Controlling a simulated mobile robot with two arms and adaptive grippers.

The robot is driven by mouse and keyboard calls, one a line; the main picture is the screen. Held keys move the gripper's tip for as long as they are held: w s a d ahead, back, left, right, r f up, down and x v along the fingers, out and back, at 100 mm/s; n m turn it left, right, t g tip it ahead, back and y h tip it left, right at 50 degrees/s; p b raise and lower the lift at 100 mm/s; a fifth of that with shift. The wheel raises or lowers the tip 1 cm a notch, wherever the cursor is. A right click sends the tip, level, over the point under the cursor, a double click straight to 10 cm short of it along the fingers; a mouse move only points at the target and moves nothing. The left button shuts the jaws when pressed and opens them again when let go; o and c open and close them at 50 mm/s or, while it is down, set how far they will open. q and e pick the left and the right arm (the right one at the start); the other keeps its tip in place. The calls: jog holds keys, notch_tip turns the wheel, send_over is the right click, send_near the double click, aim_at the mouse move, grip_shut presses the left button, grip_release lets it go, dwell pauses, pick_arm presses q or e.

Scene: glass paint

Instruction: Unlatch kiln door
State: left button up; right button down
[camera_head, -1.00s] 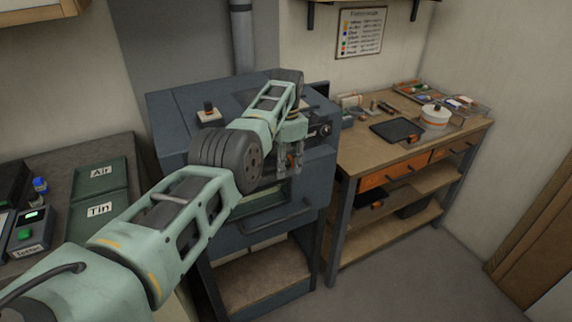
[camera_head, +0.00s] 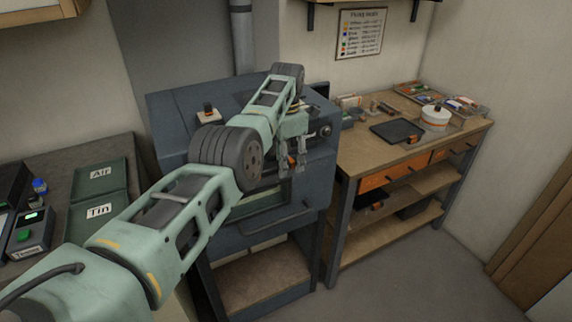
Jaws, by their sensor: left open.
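The kiln (camera_head: 175,105) is a dark blue-grey box on a stand at the middle of the view. Its front door has a window strip (camera_head: 262,201) and a bar handle (camera_head: 280,221) below it. My left gripper (camera_head: 292,168) hangs fingers-down in front of the upper part of the kiln's front, open, with nothing seen between its fingers. A round dark knob (camera_head: 325,131) shows to the right of the gripper. The latch cannot be made out; my left arm covers much of the kiln's front. My right gripper is not in view.
A wooden workbench (camera_head: 370,153) with a black tray (camera_head: 397,131) and a white round container (camera_head: 435,117) stands close to the kiln's right. A dark counter at left holds Air and Tin trays (camera_head: 99,212). The floor (camera_head: 400,270) in front of the bench is clear.

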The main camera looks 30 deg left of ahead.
pick_arm(q)
notch_tip(320, 180, up, 6)
jog(key=shift+f, duration=0.15)
jog(key=shift+f, duration=0.1)
dwell(0.5)
